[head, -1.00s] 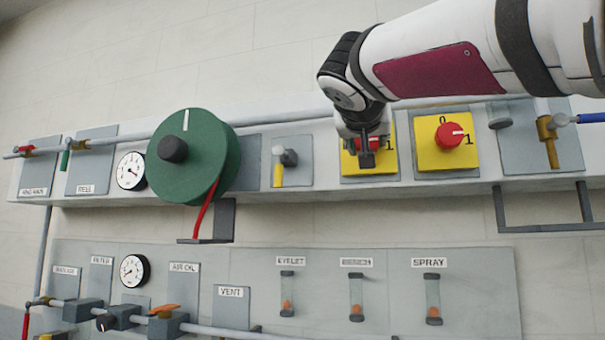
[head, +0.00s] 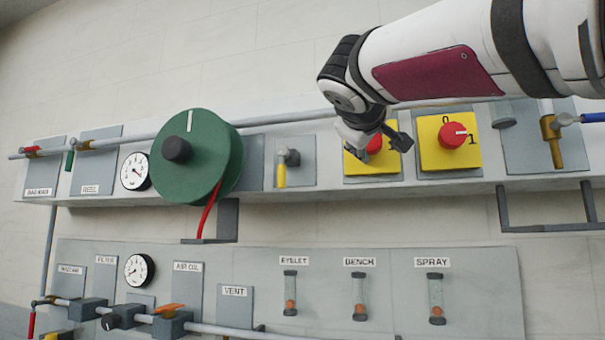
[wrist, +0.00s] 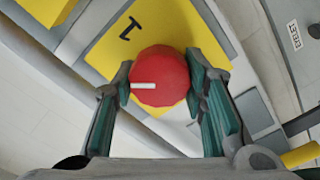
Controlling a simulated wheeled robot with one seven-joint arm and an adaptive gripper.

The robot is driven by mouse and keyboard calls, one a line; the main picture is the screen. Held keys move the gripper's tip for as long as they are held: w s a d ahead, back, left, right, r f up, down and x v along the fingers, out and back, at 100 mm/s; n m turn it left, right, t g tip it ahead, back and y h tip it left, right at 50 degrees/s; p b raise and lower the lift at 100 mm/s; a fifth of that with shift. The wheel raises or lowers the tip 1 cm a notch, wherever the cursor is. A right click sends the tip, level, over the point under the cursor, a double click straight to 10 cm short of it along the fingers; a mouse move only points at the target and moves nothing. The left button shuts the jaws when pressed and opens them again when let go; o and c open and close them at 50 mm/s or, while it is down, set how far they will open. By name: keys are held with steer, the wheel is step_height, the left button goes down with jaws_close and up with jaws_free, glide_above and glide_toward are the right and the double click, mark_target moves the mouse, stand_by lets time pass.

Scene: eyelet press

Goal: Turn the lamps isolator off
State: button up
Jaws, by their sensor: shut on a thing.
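My gripper (head: 380,142) is at the left of two yellow isolator plates on the upper panel. In the wrist view its fingers are shut on a red knob (wrist: 160,75), one on each side. The knob's white mark points left in that view. A printed 1 shows on the yellow plate (wrist: 105,55) up and left of the knob, and the mark points away from it. The 0 is hidden, probably behind a finger. No name label for this isolator is readable. In the head view the gripper partly covers the knob.
A second isolator (head: 453,135) is close on the right, its mark pointing toward its 1. A lever valve (head: 282,168) is to the left, then a large green wheel (head: 195,155). A brass valve (head: 550,138) is at the far right. A pipe runs along the panel's top.

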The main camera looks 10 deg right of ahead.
steer(key=n+p, duration=0.1)
steer(key=n, duration=0.4)
steer(key=shift+a+p, duration=0.1)
steer(key=shift+p, duration=0.2)
steer(key=shift+f+n+p, duration=0.1)
steer(key=shift+n+p, duration=0.4)
steer(key=shift+n, duration=1.1)
steer(key=o, duration=1.2)
steer(key=shift+c, duration=0.2)
steer(key=v, duration=1.2)
steer(key=shift+f, duration=0.1)
steer(key=shift+f, duration=0.1)
